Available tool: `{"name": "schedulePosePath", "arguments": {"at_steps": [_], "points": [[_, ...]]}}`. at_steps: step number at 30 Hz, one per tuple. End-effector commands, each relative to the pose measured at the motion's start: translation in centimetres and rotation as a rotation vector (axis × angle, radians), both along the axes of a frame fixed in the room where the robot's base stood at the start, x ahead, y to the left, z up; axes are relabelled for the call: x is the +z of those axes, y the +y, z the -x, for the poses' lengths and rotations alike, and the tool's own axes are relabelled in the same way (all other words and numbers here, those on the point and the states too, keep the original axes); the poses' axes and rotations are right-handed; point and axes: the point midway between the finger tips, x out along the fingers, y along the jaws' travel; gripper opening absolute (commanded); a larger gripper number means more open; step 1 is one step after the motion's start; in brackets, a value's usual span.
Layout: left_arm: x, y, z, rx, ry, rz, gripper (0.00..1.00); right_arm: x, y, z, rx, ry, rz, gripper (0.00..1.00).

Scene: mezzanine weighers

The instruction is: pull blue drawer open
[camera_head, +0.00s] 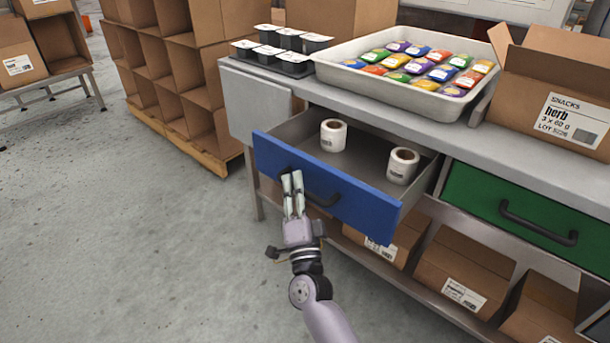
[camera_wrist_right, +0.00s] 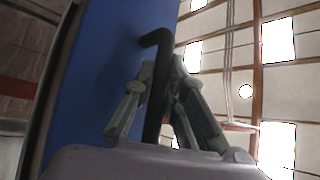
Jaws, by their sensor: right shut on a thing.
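The blue drawer (camera_head: 352,200) stands pulled out from the grey workbench, with its inside showing. Two white label rolls, one at the back left (camera_head: 333,135) and one at the right (camera_head: 402,166), stand in it. My right gripper (camera_head: 292,178) is at the left part of the drawer's black handle (camera_head: 322,197), shut on it. In the right wrist view the black handle (camera_wrist_right: 158,40) runs down between the fingers (camera_wrist_right: 158,100), beside the blue front (camera_wrist_right: 105,60). My left gripper is not in view.
A green drawer (camera_head: 524,206) is closed at the right. On the bench top stand a tray (camera_head: 440,103) of colourful packets, black tubs (camera_head: 272,62) and a snacks carton (camera_head: 547,95). Cartons (camera_head: 463,268) sit below. The floor (camera_head: 130,240) at left is clear.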

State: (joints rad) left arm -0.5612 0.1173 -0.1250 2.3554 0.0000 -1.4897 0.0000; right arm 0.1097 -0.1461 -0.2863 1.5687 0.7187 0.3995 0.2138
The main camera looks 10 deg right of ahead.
Motion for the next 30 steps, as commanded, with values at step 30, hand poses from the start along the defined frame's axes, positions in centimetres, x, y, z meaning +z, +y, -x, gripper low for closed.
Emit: {"name": "schedulePosePath", "arguments": {"at_steps": [30], "points": [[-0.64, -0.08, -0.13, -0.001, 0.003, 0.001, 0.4, -0.42, 0.41, 0.9, -0.002, 0.003, 0.0, 0.21]]}}
